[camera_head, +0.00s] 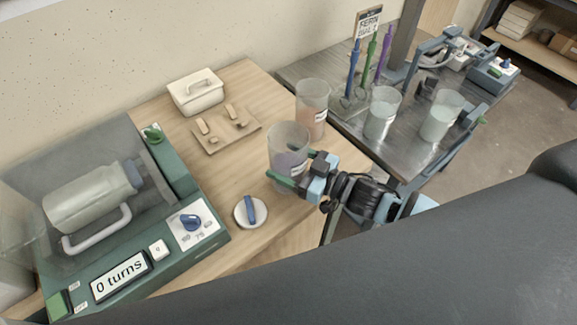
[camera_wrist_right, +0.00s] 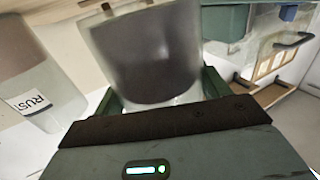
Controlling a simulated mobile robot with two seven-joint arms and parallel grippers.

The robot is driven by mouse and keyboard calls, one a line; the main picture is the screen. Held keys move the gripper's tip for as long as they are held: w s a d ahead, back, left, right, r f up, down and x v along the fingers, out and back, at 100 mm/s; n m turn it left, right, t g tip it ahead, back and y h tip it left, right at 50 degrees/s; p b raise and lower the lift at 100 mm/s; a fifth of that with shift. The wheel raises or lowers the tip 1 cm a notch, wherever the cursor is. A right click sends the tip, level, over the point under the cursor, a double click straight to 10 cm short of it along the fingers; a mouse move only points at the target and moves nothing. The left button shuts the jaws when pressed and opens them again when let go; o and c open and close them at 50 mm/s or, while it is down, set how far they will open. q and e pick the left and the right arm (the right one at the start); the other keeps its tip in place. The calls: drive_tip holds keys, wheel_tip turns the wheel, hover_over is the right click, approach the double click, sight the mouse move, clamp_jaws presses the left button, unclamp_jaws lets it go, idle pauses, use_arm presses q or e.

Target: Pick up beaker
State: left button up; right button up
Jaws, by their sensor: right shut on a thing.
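A clear beaker with dark greyish-purple contents (camera_head: 287,140) is at the right edge of the wooden table in the head view. My right gripper (camera_head: 294,169) has its green fingers on either side of this beaker and is shut on it. The beaker looks upright; I cannot tell whether its base touches the table. In the right wrist view the held beaker (camera_wrist_right: 145,50) fills the space between the fingers. A second beaker with orange-brown contents (camera_head: 313,108) stands just behind it, and its "RUST" label (camera_wrist_right: 36,102) shows in the wrist view. My left gripper is not in view.
On the wooden table (camera_head: 165,120) are a lidded box (camera_head: 195,92), a board with small blocks (camera_head: 226,130), a white disc with a blue knob (camera_head: 250,210), and a green machine reading "0 turns" (camera_head: 120,277). The metal table holds two beakers (camera_head: 382,113) (camera_head: 441,115) and coloured tools (camera_head: 370,65).

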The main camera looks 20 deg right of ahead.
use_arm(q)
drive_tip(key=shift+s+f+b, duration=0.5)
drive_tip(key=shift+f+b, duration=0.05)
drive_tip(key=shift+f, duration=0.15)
use_arm(e)
drive_tip(key=s+a+r, duration=0.1)
drive_tip(key=s+a, duration=0.1)
drive_tip(key=s, duration=1.3)
drive_tip(key=shift+s+a+r, duration=0.2)
drive_tip(key=shift+s+r, duration=0.15)
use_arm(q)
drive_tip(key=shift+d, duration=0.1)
use_arm(e)
drive_tip(key=shift+r, duration=0.1)
